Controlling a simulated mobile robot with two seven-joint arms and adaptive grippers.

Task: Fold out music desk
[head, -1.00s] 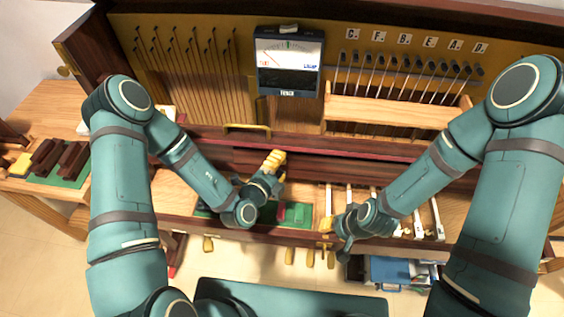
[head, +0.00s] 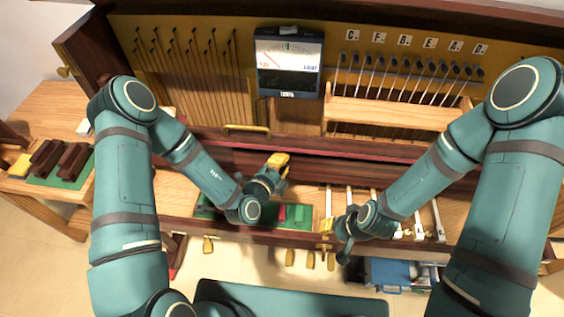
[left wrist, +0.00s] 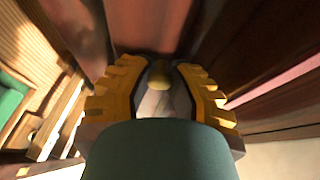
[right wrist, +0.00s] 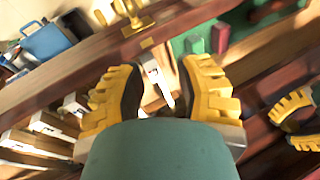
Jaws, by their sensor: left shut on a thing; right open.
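The music desk (head: 370,163) is a long reddish-brown wooden panel across the front of the piano, below the gold plate. A dark gap shows along it. My left gripper (head: 280,160) is at its left part, fingers pointing at the panel. In the left wrist view its yellow fingers are shut on a small brass knob (left wrist: 159,75) in front of the dark red wood (left wrist: 145,25). My right gripper (head: 328,228) is open and apart from the desk, low over the front edge near the white keys. In the right wrist view a white key (right wrist: 157,75) shows between its fingers.
A tuning meter (head: 289,62) stands above the panel, with a wooden rail (head: 390,112) to its right. A green mat (head: 207,211) with small blocks lies on the key bed. A blue toolbox (head: 388,272) is below. A side table (head: 60,105) stands left.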

